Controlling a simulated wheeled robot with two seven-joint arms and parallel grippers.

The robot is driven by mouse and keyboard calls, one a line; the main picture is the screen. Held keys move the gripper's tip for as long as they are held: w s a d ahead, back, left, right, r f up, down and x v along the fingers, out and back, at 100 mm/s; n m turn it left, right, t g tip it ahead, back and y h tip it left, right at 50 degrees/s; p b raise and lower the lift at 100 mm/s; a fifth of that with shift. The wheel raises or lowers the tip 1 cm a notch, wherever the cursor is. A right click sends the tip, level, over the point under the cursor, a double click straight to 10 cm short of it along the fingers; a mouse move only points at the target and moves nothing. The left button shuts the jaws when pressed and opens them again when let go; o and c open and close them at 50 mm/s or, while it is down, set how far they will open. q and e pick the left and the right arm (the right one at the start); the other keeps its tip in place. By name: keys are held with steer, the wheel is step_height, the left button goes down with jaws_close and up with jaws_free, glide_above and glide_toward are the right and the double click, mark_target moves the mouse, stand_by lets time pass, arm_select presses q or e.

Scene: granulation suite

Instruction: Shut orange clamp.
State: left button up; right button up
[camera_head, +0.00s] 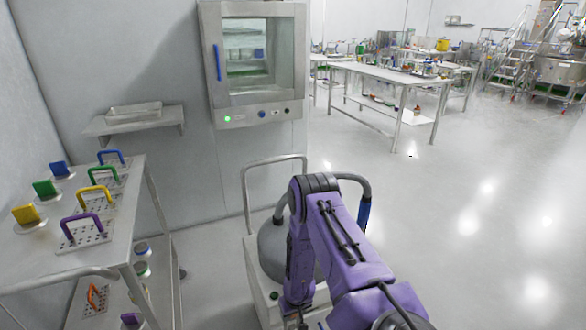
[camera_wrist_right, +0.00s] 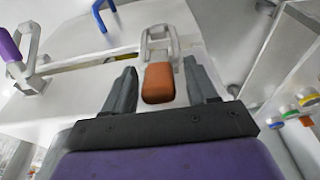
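The orange clamp (camera_wrist_right: 158,84) shows in the right wrist view as an orange grip on a metal lever frame (camera_wrist_right: 158,42), mounted on a pale surface. My right gripper (camera_wrist_right: 160,68) is open, with one dark finger on each side of the orange grip. Gaps show between the fingers and the grip, so it is not squeezed. In the head view my purple right arm reaches down over a wheeled unit (camera_head: 257,280); its gripper and the orange clamp are not clearly visible there. My left gripper is in neither view.
A purple-gripped clamp (camera_wrist_right: 9,46) and a blue handle (camera_wrist_right: 104,16) are near the orange clamp. A rack (camera_head: 128,240) with coloured handles stands at left, and a glass-doored cabinet (camera_head: 256,110) hangs behind. Open floor (camera_head: 480,230) lies at right.

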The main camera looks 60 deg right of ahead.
steer(key=p+v, duration=0.2)
steer(key=v, duration=0.8)
steer(key=shift+r+p, duration=0.3)
steer(key=shift+w, duration=0.1)
steer(key=shift+w+a+r+m+t+h, duration=0.1)
steer(key=shift+w+r+m+t+h, duration=0.15)
steer(key=shift+w+m+t+h, duration=0.25)
steer(key=shift+w+a+r+m+t+h, duration=0.1)
steer(key=shift+w+r+m+t+h, duration=0.15)
steer(key=shift+m, duration=0.35)
steer(key=s+a+f+n, duration=0.2)
steer(key=s+a, duration=1.2)
steer(key=a, duration=0.3)
steer(key=shift+f, duration=0.4)
